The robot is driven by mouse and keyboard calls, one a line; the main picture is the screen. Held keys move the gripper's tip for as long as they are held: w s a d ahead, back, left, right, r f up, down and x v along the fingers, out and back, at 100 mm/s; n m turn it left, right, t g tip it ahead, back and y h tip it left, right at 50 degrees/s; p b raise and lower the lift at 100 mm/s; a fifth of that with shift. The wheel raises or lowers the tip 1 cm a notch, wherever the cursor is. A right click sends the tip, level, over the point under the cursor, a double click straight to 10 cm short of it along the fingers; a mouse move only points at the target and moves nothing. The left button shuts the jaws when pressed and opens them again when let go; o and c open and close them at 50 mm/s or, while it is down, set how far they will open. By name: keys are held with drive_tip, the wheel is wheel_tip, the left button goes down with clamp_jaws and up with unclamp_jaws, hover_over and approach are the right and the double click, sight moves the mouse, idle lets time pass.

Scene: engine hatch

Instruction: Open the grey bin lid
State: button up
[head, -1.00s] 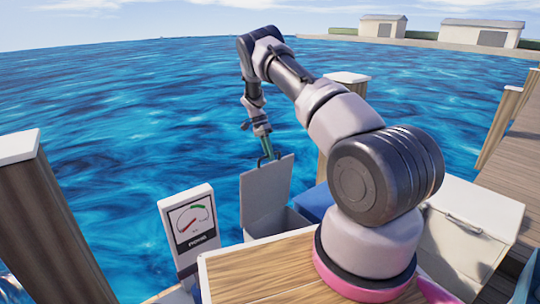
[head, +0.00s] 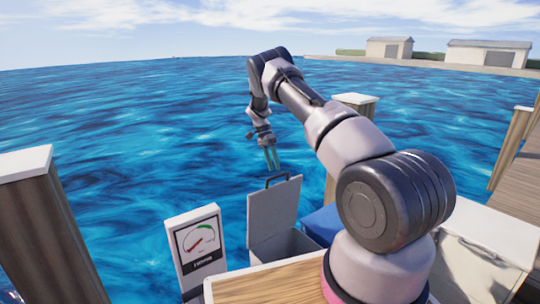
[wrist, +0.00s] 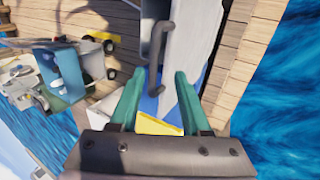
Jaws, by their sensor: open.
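The grey bin lid (head: 272,213) stands upright, open, at the back of the grey bin (head: 289,246). Its dark handle (head: 277,179) is on the lid's top edge. In the wrist view my green fingers (wrist: 154,80) are spread. The handle (wrist: 163,58) and the pale lid panel (wrist: 186,70) lie beyond them. The bin's inside is mostly hidden in the head view.
A gauge panel (head: 196,243) stands left of the bin. A blue box (head: 321,223) is to its right, and a white chest (head: 485,245) further right. Wooden posts (head: 45,240) flank the scene. Water surrounds the far side.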

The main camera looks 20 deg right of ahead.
drive_tip(key=v, duration=0.6)
drive_tip(key=shift+w, duration=0.2)
drive_tip(key=shift+r, duration=0.2)
drive_tip(key=s+r+n+t+y, duration=0.1)
drive_tip(key=s+r+t, duration=0.1)
drive_tip(key=s+r, duration=0.5)
drive_tip(key=s+r+n+t+y, duration=0.1)
drive_tip(key=s+r+n, duration=0.1)
drive_tip(key=r, duration=1)
drive_tip(key=s+r+n+t+y, duration=0.1)
drive_tip(key=s+r+t, duration=0.1)
drive_tip(key=s+r, duration=0.5)
drive_tip(key=s+a+r+n+t, duration=0.3)
drive_tip(key=s+r, duration=0.6)
drive_tip(key=s, duration=0.4)
drive_tip(key=s+a+f+n+t, duration=0.1)
drive_tip(key=s+t, duration=0.1)
drive_tip(key=s, duration=0.5)
drive_tip(key=s+a+f+n+t, duration=0.1)
drive_tip(key=s+t, duration=0.1)
drive_tip(key=s, duration=0.5)
drive_tip(key=shift+f+n+y, duration=0.25)
drive_tip(key=shift+n+y, duration=0.05)
drive_tip(key=shift+y, duration=0.1)
